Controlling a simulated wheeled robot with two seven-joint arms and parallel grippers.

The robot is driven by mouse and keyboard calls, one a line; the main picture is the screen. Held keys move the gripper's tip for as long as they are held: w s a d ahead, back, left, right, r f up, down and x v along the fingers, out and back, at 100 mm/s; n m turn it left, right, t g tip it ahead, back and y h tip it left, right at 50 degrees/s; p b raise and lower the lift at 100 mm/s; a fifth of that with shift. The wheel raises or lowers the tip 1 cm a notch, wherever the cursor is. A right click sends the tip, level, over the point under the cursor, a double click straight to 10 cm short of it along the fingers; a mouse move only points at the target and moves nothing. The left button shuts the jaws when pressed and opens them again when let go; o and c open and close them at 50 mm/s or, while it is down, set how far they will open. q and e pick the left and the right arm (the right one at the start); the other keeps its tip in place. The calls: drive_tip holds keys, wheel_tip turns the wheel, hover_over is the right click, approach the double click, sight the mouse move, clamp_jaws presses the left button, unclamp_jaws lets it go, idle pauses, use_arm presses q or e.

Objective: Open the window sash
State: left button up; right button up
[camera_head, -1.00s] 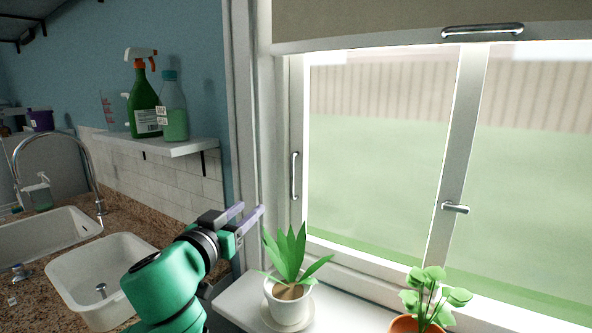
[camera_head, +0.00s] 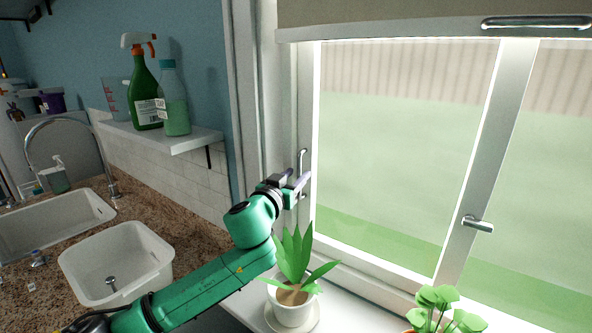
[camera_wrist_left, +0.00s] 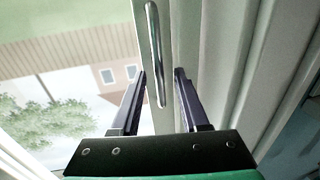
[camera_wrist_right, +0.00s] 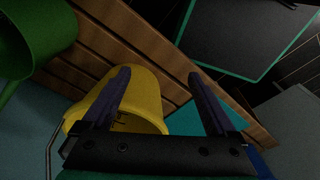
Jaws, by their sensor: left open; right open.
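The window sash (camera_head: 305,110) has a pale frame with a vertical metal bar handle (camera_head: 302,160) on its left stile. My left gripper (camera_head: 299,178) is at the lower part of this handle. In the left wrist view the handle (camera_wrist_left: 154,55) runs down between the two open fingers (camera_wrist_left: 160,82), and no grip on it shows. A second metal handle (camera_head: 478,224) sits on the middle stile. My right gripper (camera_wrist_right: 158,82) shows only in its own wrist view, open, with a yellow bucket (camera_wrist_right: 145,100) beyond its fingers.
A potted spiky plant (camera_head: 292,285) stands on the sill just below my left gripper. A leafy plant (camera_head: 440,305) stands further right. A shelf (camera_head: 170,140) with bottles, and a sink (camera_head: 115,265), are on the left. A wooden slatted bench (camera_wrist_right: 120,40) shows near my right gripper.

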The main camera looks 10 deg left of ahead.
use_arm(q)
drive_tip(key=shift+s, duration=0.1)
clamp_jaws()
use_arm(e)
drive_tip(key=shift+s+d, duration=0.3)
drive_tip(key=shift+s, duration=0.5)
drive_tip(key=shift+w+a, duration=0.15)
idle(0.5)
